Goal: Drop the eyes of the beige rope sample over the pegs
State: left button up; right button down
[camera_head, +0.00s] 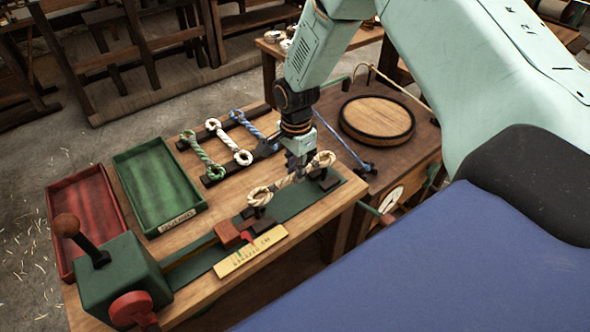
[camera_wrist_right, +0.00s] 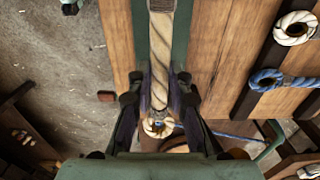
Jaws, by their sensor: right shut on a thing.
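The beige rope sample (camera_head: 288,181) has a looped eye at each end and lies above the green bed (camera_head: 295,207) of the bench rig. The near eye (camera_head: 259,196) is at a dark peg mount (camera_head: 262,212), the far eye (camera_head: 321,160) at another (camera_head: 328,182). I cannot tell whether either eye is around its peg. My left gripper is not in view.
Green (camera_head: 203,156), white (camera_head: 228,142) and blue (camera_head: 250,128) rope samples lie on dark rails to the left. A green tray (camera_head: 118,163) and red tray (camera_head: 57,195) stand further left. A lever box (camera_head: 118,278) stands at the near end, beside a brass-coloured plate (camera_head: 250,250).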

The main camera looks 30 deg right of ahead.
jog(key=shift+s+d+f, duration=0.1)
jog(key=shift+f, duration=0.4)
jog(key=shift+w+a+f+b, duration=0.2)
jog(key=shift+f+b, duration=0.05)
jog(key=shift+f, duration=0.2)
jog(key=shift+w+a+f+b, duration=0.15)
jog(key=shift+f+b, duration=0.1)
jog(key=shift+f, duration=0.15)
jog(key=shift+s+d+f+b, duration=0.15)
jog(key=shift+f+b, duration=0.05)
jog(key=shift+f, duration=0.15)
jog(key=shift+s+d+f+b, duration=0.1)
jog(key=shift+f+b, duration=0.1)
jog(key=shift+f, duration=0.55)
jog(key=shift+w+a+f, duration=0.2)
jog(key=shift+s+d+r, duration=0.1)
jog(key=shift+s+d, duration=0.05)
jog(key=shift+s, duration=0.05)
jog(key=shift+w+f+b, duration=0.2)
jog(key=shift+f+b, duration=0.1)
